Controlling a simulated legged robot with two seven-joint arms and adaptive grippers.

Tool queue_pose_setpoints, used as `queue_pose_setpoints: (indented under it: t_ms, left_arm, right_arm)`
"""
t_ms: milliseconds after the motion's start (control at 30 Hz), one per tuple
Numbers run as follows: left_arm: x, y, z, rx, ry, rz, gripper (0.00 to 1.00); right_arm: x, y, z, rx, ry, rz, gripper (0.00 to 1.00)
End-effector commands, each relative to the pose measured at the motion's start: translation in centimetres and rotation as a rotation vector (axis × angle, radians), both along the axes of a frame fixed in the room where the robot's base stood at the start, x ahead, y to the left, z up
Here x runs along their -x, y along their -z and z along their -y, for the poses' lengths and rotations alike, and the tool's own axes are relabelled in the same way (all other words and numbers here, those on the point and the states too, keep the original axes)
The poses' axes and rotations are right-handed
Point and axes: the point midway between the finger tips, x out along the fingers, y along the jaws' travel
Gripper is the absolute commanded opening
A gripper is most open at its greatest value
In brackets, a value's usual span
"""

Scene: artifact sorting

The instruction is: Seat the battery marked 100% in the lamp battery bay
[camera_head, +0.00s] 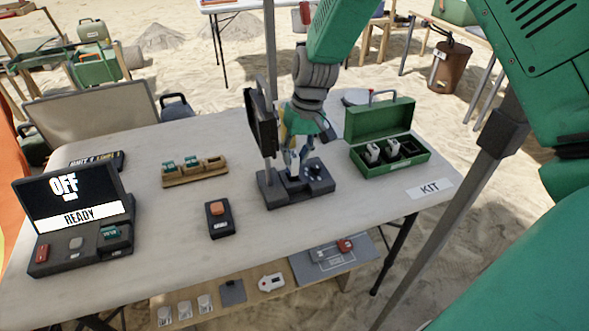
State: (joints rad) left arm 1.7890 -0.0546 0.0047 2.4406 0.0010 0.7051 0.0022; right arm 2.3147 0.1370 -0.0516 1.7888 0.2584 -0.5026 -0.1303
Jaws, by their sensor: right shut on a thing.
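The lamp (262,122) has a dark upright panel head on a post, over a dark base (312,188) with a round dial. My left gripper is not in view.
A tester with a screen (72,198) reading OFF and READY stands at left with a teal-topped block (109,232) in it. A black box with an orange button (218,209) is front centre. An open green kit case (385,165) is at right. Table space between them is clear.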

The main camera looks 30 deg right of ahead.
Motion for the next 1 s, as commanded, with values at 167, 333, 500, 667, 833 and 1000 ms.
queue_pose_setpoints:
  t_ms: [167, 333, 500, 667, 833, 1000]
  left_arm:
    - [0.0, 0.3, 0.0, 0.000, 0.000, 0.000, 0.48]
    - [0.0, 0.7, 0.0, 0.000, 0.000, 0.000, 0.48]
    - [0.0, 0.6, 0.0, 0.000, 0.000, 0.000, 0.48]
    - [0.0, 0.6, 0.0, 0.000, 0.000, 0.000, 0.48]
    - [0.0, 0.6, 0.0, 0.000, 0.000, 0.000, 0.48]
    - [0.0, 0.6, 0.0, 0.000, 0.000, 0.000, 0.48]
  right_arm:
    - [0.0, 1.7, 0.0, -0.001, 0.001, -0.002, 0.00]
    - [-0.1, 4.0, 0.0, -0.001, 0.001, -0.001, 0.00]
    - [-0.1, 3.9, 0.0, -0.001, 0.000, 0.001, 0.00]
    - [-0.1, 4.2, 0.0, -0.001, 0.001, 0.000, 0.00]
    - [-0.1, 4.1, 0.0, 0.000, 0.000, 0.000, 0.41]
    - [-0.1, 4.1, 0.0, 0.000, 0.000, 0.000, 0.41]
